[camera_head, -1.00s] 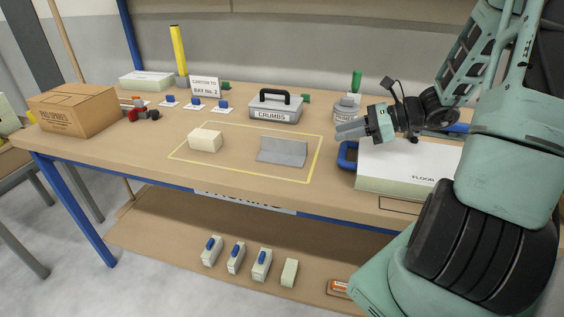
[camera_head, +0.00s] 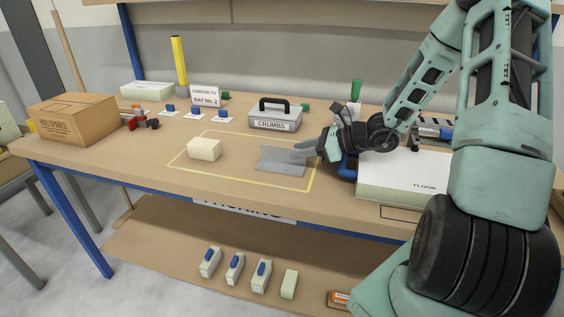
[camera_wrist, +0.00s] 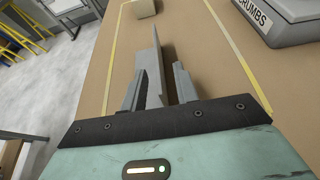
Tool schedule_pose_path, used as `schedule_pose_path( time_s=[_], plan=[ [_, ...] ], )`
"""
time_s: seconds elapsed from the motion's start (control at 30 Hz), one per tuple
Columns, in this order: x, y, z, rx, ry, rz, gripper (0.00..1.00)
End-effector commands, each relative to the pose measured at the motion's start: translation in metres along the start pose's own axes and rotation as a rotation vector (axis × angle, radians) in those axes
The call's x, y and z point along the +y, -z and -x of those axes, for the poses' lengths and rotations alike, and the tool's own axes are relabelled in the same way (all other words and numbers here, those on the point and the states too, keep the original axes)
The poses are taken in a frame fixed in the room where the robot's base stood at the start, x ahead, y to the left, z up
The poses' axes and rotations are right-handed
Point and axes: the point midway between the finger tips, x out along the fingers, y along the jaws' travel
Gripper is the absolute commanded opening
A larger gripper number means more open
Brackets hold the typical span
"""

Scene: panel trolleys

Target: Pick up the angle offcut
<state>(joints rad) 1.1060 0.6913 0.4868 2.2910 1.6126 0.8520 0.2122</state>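The angle offcut (camera_head: 278,166) is a grey bent piece lying inside the yellow outline on the bench. My gripper (camera_head: 301,150) has come in low from the right, with its fingers at the offcut's right part and partly covering it. In the wrist view my gripper (camera_wrist: 161,72) has one finger on either side of the offcut's upright flange (camera_wrist: 156,50). The fingers look open, with a gap between the flange and the right finger. The offcut rests on the bench, and its far end extends past the fingertips.
A cream block (camera_head: 204,149) sits in the outline's left part. A grey CRUMBS box (camera_head: 273,121) stands behind. A thick white FLOOR slab (camera_head: 405,178) and a blue object (camera_head: 347,167) lie close by on the right. A cardboard carton (camera_head: 72,119) is at the left end.

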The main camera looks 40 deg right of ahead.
Motion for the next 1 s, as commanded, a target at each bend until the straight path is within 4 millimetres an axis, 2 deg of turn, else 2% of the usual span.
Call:
schedule_pose_path(
  time_s=[0.1, 0.23, 0.53, 0.57, 0.6, 0.67, 1.0],
  plan=[
    [0.002, 0.001, -0.02, -0.002, -0.005, -0.002, 0.3],
    [0.002, 0.001, -0.036, -0.001, -0.004, 0.0, 0.3],
    [0.001, 0.0, -0.042, 0.0, -0.001, 0.0, 0.3],
    [0.001, 0.0, -0.042, 0.0, -0.001, 0.0, 0.27],
    [0.001, 0.0, -0.042, 0.0, -0.001, 0.0, 0.16],
    [0.001, 0.0, -0.042, 0.0, -0.001, 0.0, 0.0],
    [0.001, -0.001, -0.041, -0.002, -0.001, 0.001, 0.0]
  ],
)
